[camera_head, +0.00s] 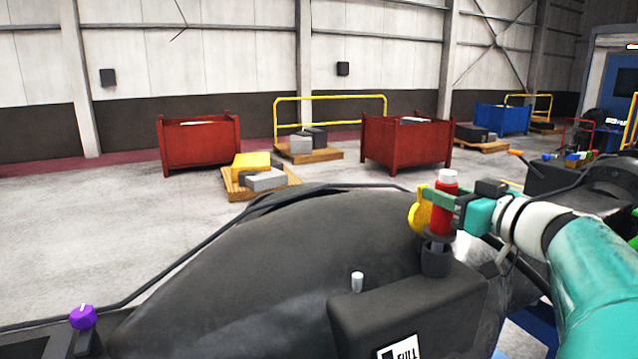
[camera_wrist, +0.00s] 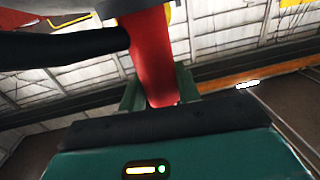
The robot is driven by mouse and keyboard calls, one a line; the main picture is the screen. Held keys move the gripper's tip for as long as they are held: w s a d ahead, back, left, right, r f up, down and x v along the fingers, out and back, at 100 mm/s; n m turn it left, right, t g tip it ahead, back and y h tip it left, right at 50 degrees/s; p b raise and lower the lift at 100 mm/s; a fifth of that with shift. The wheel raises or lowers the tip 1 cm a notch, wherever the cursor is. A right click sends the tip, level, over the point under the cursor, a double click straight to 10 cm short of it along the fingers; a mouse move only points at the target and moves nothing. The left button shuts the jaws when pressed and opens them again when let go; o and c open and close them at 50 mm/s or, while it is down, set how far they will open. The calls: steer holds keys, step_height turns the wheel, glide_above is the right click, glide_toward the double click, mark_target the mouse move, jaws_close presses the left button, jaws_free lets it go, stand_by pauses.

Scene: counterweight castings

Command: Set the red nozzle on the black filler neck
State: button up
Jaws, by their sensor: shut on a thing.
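The red nozzle (camera_head: 442,216) stands upright with a white top, directly above the black filler neck (camera_head: 436,262). A dark narrow part and collar show between the red body and the neck; I cannot tell whether the nozzle is seated in it. My gripper (camera_head: 441,197) is shut on the red nozzle, its green fingers around the upper body. In the wrist view the red nozzle (camera_wrist: 150,62) rises between the two green fingers. A yellow round piece (camera_head: 419,211) shows just left of the nozzle. The neck is not clearly visible in the wrist view.
A large dark rounded body (camera_head: 270,270) fills the foreground, with a black box labelled FULL (camera_head: 410,315) and a purple knob (camera_head: 83,317). Red bins (camera_head: 199,146) (camera_head: 405,145), a blue bin (camera_head: 502,119) and loaded pallets (camera_head: 262,184) stand far behind on open floor.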

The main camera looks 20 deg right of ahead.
steer(key=shift+f, duration=1.05)
steer(key=o, duration=0.9)
steer(key=shift+f, duration=0.1)
steer(key=shift+s, duration=0.15)
steer(key=s, duration=0.4)
steer(key=s+d, duration=0.1)
steer(key=s, duration=0.8)
steer(key=shift+s+d, duration=0.25)
steer(key=shift+d, duration=0.1)
steer(key=shift+w, duration=0.1)
